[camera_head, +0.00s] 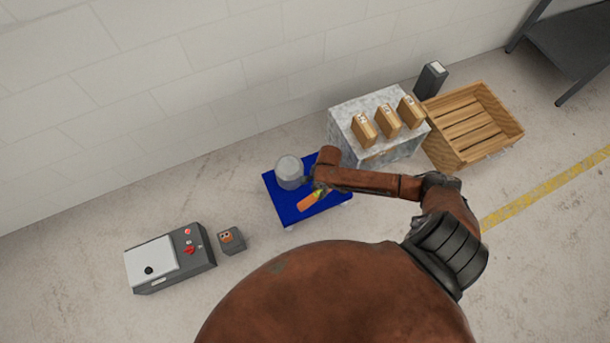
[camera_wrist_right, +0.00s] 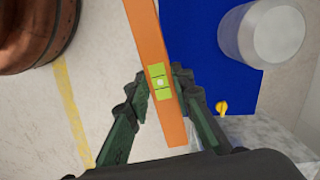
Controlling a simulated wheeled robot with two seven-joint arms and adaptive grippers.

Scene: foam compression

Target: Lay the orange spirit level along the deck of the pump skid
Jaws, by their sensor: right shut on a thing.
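The pump skid has a flat blue deck (camera_head: 284,208) with a grey cylinder (camera_head: 289,170) standing on it. The deck (camera_wrist_right: 190,25) and the cylinder (camera_wrist_right: 262,32) also show in the right wrist view. My right gripper (camera_head: 318,187) is over the deck, partly hidden by its own arm. In the wrist view the right gripper (camera_wrist_right: 160,84) is shut on the orange spirit level (camera_wrist_right: 144,22), around its green vial. In the head view the level (camera_head: 308,201) shows over the deck's front part. I cannot tell whether it touches the deck. My left gripper is not in view.
A small yellow part (camera_wrist_right: 222,107) is at the skid. A grey block (camera_head: 378,117) carrying several brown boxes stands behind right, beside a wooden crate (camera_head: 470,125). A control box (camera_head: 170,260) and small grey unit (camera_head: 231,240) stand at left. Floor between them and the skid is clear.

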